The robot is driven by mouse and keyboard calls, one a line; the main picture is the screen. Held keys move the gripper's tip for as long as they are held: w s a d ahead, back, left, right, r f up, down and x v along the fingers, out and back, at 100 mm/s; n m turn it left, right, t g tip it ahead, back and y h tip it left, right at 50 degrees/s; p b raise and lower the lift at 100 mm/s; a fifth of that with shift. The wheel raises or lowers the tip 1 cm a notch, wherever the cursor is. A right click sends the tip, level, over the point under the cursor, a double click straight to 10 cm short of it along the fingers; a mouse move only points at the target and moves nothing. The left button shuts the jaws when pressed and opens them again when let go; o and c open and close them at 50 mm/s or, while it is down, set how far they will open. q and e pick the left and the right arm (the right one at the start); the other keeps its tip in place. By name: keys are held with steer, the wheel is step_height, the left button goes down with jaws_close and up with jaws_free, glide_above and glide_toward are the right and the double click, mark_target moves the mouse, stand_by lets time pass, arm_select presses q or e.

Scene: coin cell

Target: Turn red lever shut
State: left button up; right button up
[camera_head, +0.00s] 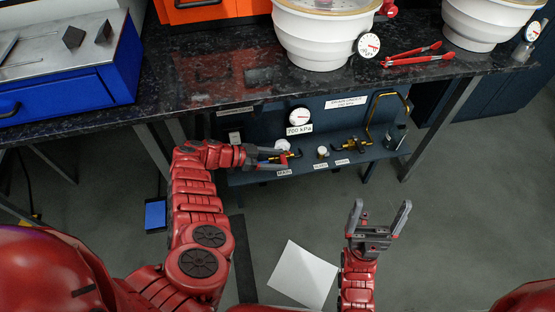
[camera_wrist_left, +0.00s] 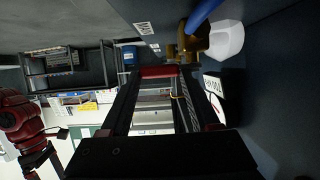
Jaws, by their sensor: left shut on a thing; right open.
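The red lever (camera_head: 284,160) sits on a small brass valve above the MAIN label (camera_head: 284,173), on the dark blue shelf under the counter. My left gripper (camera_head: 278,157) reaches in from the left and is shut on the lever. In the left wrist view the red lever (camera_wrist_left: 158,71) lies crosswise between the fingertips, next to the brass valve body (camera_wrist_left: 194,42). The fingers hide part of the lever in the head view. My right gripper (camera_head: 379,213) is open and empty, above the floor in front of the shelf.
A dial gauge (camera_head: 299,116) and a 700 kPa label (camera_head: 299,129) are just behind the lever. A small knob (camera_head: 323,152) and another brass valve (camera_head: 353,145) stand to its right. The dark counter (camera_head: 215,70) overhangs the shelf. White paper (camera_head: 303,275) lies on the floor.

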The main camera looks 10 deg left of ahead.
arm_select(q)
steer(key=o, duration=1.4)
steer(key=shift+c, duration=0.2)
steer(key=shift+s+a+r, duration=0.1)
steer(key=shift+a+r, duration=0.1)
steer(key=shift+a, duration=0.25)
steer(key=v, duration=1.6)
steer(key=shift+a+p, duration=0.2)
steer(key=shift+p, duration=0.1)
steer(key=shift+s+d, duration=0.1)
